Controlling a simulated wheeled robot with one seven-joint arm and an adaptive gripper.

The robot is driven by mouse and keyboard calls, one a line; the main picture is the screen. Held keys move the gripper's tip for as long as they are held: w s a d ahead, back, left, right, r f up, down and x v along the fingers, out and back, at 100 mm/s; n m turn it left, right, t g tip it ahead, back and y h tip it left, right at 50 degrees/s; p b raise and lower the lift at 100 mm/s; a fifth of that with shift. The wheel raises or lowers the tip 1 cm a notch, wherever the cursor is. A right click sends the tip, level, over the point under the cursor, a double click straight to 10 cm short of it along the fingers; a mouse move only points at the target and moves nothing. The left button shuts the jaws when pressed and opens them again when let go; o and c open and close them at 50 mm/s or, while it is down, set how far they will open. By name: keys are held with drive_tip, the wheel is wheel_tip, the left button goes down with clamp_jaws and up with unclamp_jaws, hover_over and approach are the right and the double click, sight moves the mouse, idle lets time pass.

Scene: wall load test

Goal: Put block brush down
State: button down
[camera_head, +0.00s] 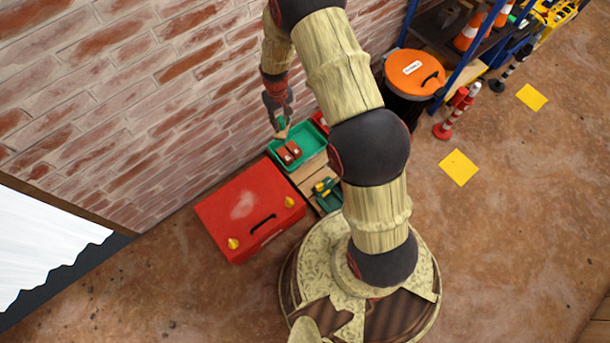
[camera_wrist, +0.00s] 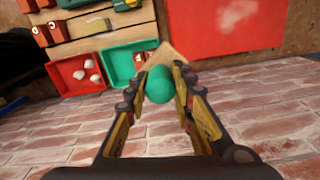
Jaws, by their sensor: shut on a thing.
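The block brush shows in the wrist view as a rounded green handle (camera_wrist: 159,86) with a flat tan block (camera_wrist: 172,60) beyond it. My gripper (camera_wrist: 165,84) is shut on the green handle, one finger on each side. In the head view my gripper (camera_head: 279,113) holds the brush above the green tray (camera_head: 313,139), close to the brick wall. The tan block (camera_head: 281,133) hangs at its lower end. The brush looks clear of the surface, but its exact height cannot be told. The green tray also shows in the wrist view (camera_wrist: 122,64).
Red-brown pieces (camera_head: 288,153) lie at the green tray. A red tray (camera_wrist: 72,78) with pale lumps adjoins it. A red toolbox (camera_head: 240,215) stands at the lower left, with a green-and-yellow item (camera_head: 326,188) nearby. The brick wall (camera_head: 150,90) is close. An orange-lidded bin (camera_head: 412,72) stands right.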

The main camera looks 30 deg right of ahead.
drive_tip(key=shift+n, duration=0.6)
drive_tip(key=shift+s+d+f+b, duration=0.25)
drive_tip(key=shift+s+d+f, duration=0.75)
drive_tip(key=shift+f, duration=6.35)
drive_tip(key=shift+s+d+f+b, duration=0.25)
drive_tip(key=shift+d+f, duration=1.4)
drive_tip(key=shift+f, duration=5.65)
drive_tip(key=shift+s+d+f+b, duration=0.25)
drive_tip(key=shift+s+d+f, duration=0.75)
drive_tip(key=shift+f, duration=6.35)
drive_tip(key=shift+w+d+r, duration=0.1)
drive_tip(key=shift+w+d, duration=0.2)
drive_tip(key=shift+w, duration=0.05)
drive_tip(key=c, duration=1.5)
unclamp_jaws()
